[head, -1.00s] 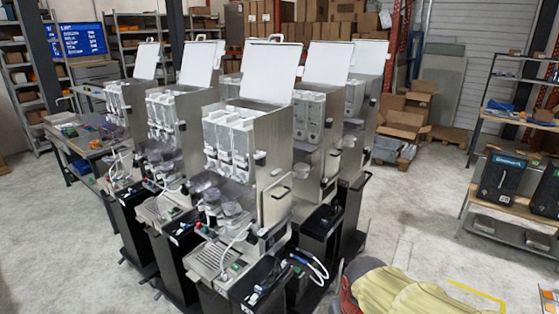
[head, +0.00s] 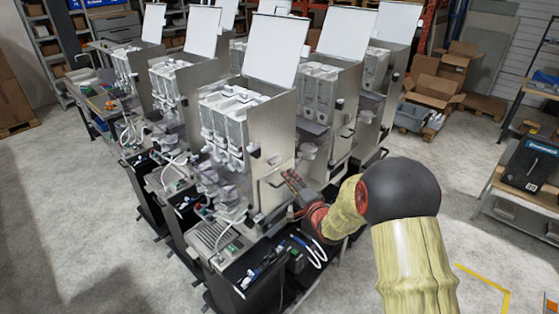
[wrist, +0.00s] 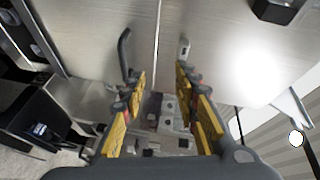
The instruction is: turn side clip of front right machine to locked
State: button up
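The front machine (head: 272,122) is a tall steel dispenser with its lid raised and clear hoppers showing. Its right side panel faces my arm. A small dark fitting (head: 254,149) sits high on that panel, and a handle (head: 270,181) is lower down. My gripper (head: 291,180) is close beside this panel. In the wrist view my gripper (wrist: 160,76) is open, its yellow-padded fingers apart with nothing between them. A bent dark handle (wrist: 125,50) stands just beyond the left fingertip, and a small grey fitting (wrist: 184,48) beyond the right one. I cannot tell the side clip's setting.
More dispensers with raised lids stand behind and to the left, one (head: 338,100) close behind my gripper. A black tray with white hoses (head: 312,250) lies below my gripper. Cardboard boxes (head: 435,88) and a shelf (head: 525,190) are at right. Floor between is clear.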

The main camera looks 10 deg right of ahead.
aim_at(277, 162)
jog(key=shift+w+a+r+m+t+y+p, duration=0.1)
jog(key=shift+w+a+r+m+t+p, duration=0.25)
jog(key=shift+w, duration=0.85)
jog(key=shift+w+a+r+m+t+y+p, duration=0.15)
jog(key=shift+w+a+r+m, duration=0.3)
jog(key=shift+w, duration=0.75)
jog(key=shift+w+a+r+m+t+y+p, duration=0.1)
jog(key=shift+w+a+r+m+p, duration=0.15)
jog(key=shift+w+a+r, duration=0.65)
jog(key=shift+w+d+f, duration=0.25)
jog(key=shift+d+f, duration=0.1)
jog(key=shift+f, duration=0.05)
jog(key=c, duration=0.3)
jog(key=c, duration=0.4)
grip_shut()
